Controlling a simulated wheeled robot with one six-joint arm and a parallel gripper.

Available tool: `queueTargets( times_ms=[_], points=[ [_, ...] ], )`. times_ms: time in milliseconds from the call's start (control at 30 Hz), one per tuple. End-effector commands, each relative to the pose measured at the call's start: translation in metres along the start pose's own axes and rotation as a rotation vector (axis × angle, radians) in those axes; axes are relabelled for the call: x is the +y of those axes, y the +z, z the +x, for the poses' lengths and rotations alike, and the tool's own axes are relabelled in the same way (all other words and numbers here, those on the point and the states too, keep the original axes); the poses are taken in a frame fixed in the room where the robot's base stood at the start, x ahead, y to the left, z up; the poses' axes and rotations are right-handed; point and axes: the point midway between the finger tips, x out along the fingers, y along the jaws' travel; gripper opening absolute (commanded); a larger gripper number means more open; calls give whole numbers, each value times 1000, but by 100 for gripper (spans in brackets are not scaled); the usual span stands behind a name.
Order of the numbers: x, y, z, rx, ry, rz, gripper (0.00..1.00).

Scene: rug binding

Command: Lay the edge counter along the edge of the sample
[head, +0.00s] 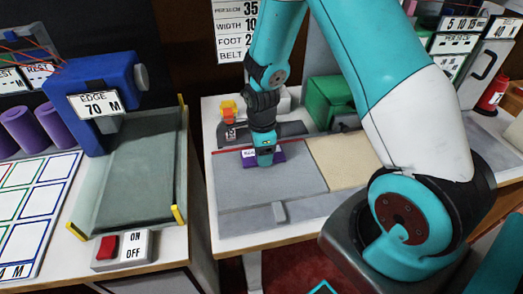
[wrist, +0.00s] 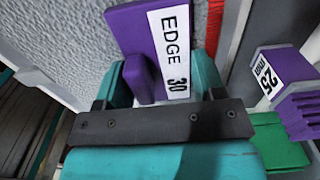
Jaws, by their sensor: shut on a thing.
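The counter is over the sample near that red line. I cannot tell whether it touches the surface.
A purple block labelled "25 mm" (wrist: 285,85) stands beyond the red line. A green machine (head: 328,100) stands behind, and a beige panel (head: 342,160) lies right of the sample. A blue machine (head: 100,85) and a belt bed (head: 140,175) are at left, across a gap.

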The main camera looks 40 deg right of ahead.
Motion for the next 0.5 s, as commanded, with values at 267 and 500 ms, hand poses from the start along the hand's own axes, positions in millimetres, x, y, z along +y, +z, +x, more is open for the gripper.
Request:
queueTargets(
  times_ms=[267, 500],
  points=[
    [0, 0, 2, 0, 0, 0, 38],
    [0, 0, 2, 0, 0, 0, 89]
  ],
)
